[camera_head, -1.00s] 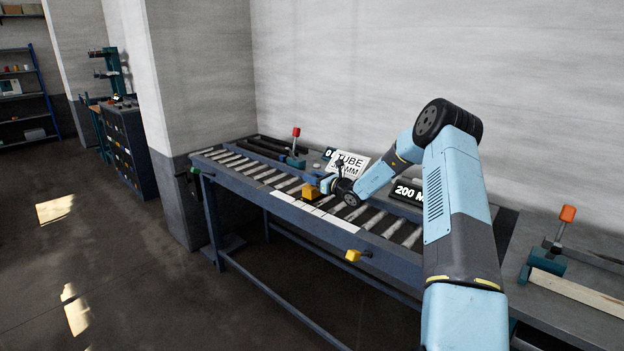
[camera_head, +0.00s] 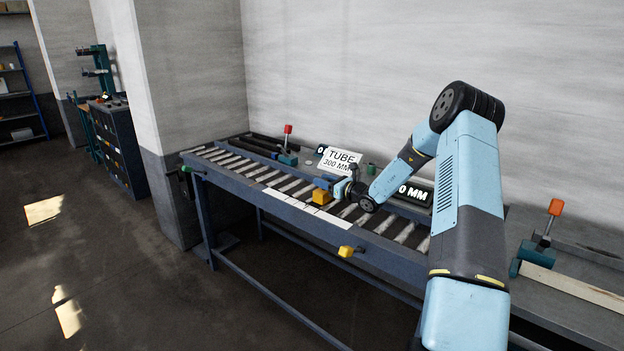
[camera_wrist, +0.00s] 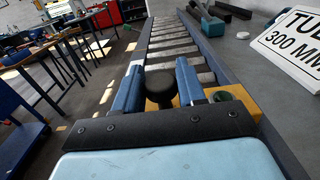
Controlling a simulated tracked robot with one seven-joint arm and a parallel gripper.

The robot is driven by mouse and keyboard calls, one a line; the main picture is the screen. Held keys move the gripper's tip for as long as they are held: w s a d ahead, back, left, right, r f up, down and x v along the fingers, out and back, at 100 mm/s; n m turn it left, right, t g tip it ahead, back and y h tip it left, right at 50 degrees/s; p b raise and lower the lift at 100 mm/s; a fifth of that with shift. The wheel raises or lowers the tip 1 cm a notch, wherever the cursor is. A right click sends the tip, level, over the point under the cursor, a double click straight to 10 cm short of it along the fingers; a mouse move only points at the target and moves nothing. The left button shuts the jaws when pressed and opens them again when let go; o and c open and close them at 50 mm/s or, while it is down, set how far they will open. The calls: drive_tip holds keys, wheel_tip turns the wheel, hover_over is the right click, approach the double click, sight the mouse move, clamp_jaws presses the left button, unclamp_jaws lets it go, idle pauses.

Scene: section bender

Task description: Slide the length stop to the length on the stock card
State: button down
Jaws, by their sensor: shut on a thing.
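The length stop is an orange-yellow block (camera_head: 321,197) on the roller table beside the white scale strip (camera_head: 300,215). My gripper (camera_head: 344,189) is at the block, from its right side. In the wrist view my gripper (camera_wrist: 160,90) is shut on the stop's dark round knob (camera_wrist: 160,86), one blue finger on each side; part of the yellow block (camera_wrist: 240,98) shows behind. The stock card (camera_head: 338,160) reads TUBE 300 MM; the card also shows, cut off, in the wrist view (camera_wrist: 290,42). A black sign (camera_head: 415,193) is partly hidden by my arm; "0 MM" shows.
A red-topped lever (camera_head: 288,130) stands at the table's back left, and an orange-topped lever (camera_head: 554,208) at the right beside a pale bar (camera_head: 578,288). A yellow knob (camera_head: 346,251) sticks out from the front rail. Bare rollers lie on both sides of the stop.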

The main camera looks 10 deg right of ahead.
drive_tip(key=shift+s+d, duration=0.15)
drive_tip(key=shift+s, duration=0.15)
drive_tip(key=c, duration=0.8)
unclamp_jaws()
drive_tip(key=v, duration=1.3)
drive_tip(key=shift+s+d, duration=0.25)
drive_tip(key=shift+d, duration=0.05)
